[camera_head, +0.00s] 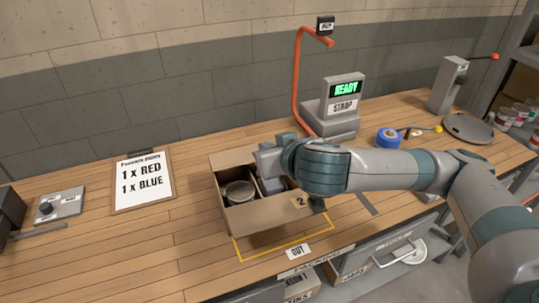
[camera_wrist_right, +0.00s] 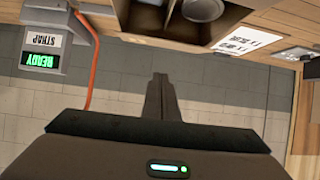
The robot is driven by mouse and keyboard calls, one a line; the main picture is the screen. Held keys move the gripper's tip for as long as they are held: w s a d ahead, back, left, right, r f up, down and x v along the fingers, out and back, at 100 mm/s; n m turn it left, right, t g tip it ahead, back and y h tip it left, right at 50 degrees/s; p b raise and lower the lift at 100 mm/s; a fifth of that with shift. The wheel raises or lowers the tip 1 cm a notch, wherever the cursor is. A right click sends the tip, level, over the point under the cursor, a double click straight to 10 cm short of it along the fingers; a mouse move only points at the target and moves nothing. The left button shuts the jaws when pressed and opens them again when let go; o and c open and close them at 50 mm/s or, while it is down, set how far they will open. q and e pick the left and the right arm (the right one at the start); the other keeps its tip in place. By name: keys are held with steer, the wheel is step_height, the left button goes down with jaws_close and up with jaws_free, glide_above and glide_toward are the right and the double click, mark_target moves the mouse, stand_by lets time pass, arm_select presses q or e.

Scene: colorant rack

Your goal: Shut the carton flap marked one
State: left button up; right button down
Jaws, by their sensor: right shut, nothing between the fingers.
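The brown carton (camera_head: 232,160) stands open on the bench, with a round grey can (camera_head: 238,193) inside on its left. A panel marked 2 (camera_head: 300,202) shows at its front right. I cannot read a mark one on any flap; the arm hides part of the carton's right and back. My right gripper (camera_head: 267,158) is over the carton's back edge, and I cannot tell whether it touches it. In the wrist view its fingers (camera_wrist_right: 158,92) are shut and empty, with the carton (camera_wrist_right: 162,22) at the top. My left gripper is not in view.
A yellow outline (camera_head: 237,250) marks the bench by the carton, with an OUT label (camera_head: 298,251) in front. The strap machine (camera_head: 342,110) and its orange post (camera_head: 296,75) stand behind. Blue tape (camera_head: 387,138) lies to the right. Bench left of the carton has a clipboard (camera_head: 143,182).

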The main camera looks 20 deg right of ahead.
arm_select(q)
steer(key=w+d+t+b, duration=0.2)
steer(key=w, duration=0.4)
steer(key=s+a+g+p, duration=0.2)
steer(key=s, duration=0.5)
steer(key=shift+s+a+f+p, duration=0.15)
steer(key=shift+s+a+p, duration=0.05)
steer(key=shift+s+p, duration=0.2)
arm_select(e)
steer(key=w+f, duration=0.4)
steer(key=f, duration=0.3)
steer(key=shift+w+a, duration=0.15)
steer(key=shift+w, duration=0.2)
steer(key=shift+a, duration=0.15)
